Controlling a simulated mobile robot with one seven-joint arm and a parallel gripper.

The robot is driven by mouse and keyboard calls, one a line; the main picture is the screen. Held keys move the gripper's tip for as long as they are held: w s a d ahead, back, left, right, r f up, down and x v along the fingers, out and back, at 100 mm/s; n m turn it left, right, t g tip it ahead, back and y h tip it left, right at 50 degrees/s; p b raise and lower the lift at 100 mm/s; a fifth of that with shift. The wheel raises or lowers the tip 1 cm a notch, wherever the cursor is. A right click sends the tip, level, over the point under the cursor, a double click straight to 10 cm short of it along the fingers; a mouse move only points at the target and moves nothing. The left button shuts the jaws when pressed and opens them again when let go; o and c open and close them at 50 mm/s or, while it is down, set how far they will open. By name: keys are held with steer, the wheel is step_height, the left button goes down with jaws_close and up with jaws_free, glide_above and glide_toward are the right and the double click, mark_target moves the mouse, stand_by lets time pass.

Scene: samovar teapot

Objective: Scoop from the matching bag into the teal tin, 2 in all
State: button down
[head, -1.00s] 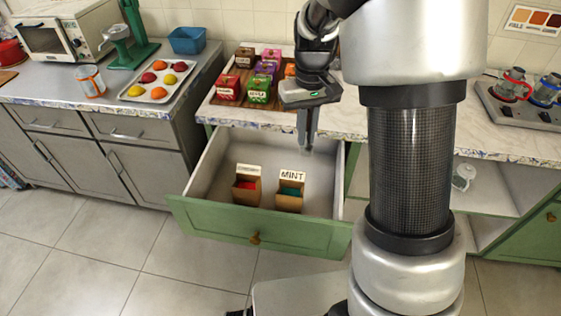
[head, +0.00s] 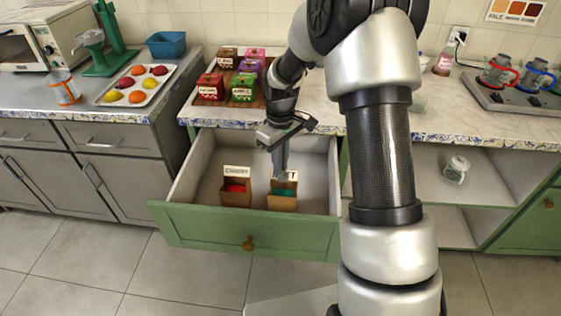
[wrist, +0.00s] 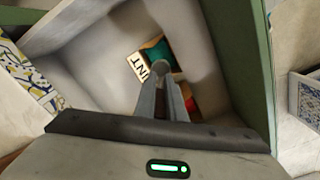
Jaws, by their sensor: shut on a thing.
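The open drawer holds a brown paper bag labelled MINT with teal contents (head: 283,202); it also shows in the wrist view (wrist: 155,52). A second bag, labelled CHERRY, with red contents (head: 236,196) stands to its left. My gripper (head: 280,150) points down over the drawer. It is shut on a thin grey tool, seemingly the scoop (wrist: 162,76), whose end is at the mint bag's opening and covers part of its label. I cannot tell whether the scoop holds anything. I cannot pick out the teal tin for sure; a pale greenish thing (head: 418,104) shows beside my arm.
The green drawer front (head: 220,230) and drawer walls surround the bags. Coloured boxes (head: 242,88) stand on a wooden tray on the counter. Mugs (head: 497,72) stand at right. My arm hides part of the counter.

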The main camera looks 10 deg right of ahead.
mark_target(280, 184)
steer(key=shift+f+b, duration=2.6)
steer(key=shift+f, duration=2)
steer(key=shift+r, duration=0.1)
steer(key=shift+r+p, duration=3.6)
steer(key=shift+r, duration=1.1)
